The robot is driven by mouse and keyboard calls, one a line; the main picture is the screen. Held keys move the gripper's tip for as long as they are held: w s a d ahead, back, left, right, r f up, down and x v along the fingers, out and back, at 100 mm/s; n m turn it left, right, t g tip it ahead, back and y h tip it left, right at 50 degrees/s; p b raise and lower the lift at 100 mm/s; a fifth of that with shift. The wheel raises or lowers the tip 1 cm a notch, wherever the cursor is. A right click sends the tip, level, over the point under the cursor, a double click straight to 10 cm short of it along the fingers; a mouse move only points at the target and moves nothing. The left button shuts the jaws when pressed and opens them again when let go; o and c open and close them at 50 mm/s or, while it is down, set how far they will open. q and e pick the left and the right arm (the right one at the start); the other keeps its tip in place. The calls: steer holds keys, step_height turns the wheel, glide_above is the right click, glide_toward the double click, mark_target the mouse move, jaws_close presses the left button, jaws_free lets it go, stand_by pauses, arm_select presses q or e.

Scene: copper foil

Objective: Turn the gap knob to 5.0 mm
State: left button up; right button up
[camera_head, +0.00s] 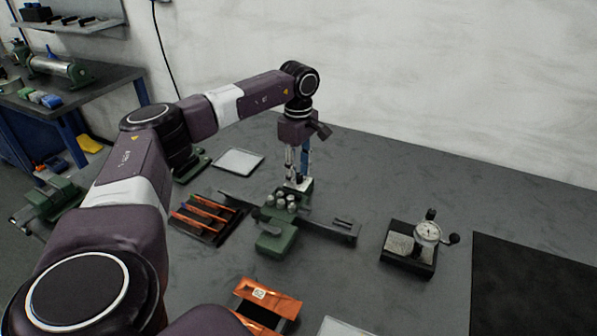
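A green bench device (275,238) with several pale round knobs or posts (281,202) on top stands near the middle of the table, with a dark bar running across it. I cannot tell which part is the gap knob, and no scale can be read. My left gripper (298,176) points straight down over the device's back part, its fingertips close to a small pale plate there. Whether it touches or holds anything is too small to tell, and so is its opening. My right gripper is not in view.
A dial gauge on a dark stand (408,262) is to the right, beside a black mat (540,285). A dark tray with copper strips (205,221) lies left of the device. More copper foil (268,299) lies in front. A pale plate (238,162) is behind left.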

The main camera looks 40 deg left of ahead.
arm_select(q)
steer(key=c, duration=1)
jaws_close()
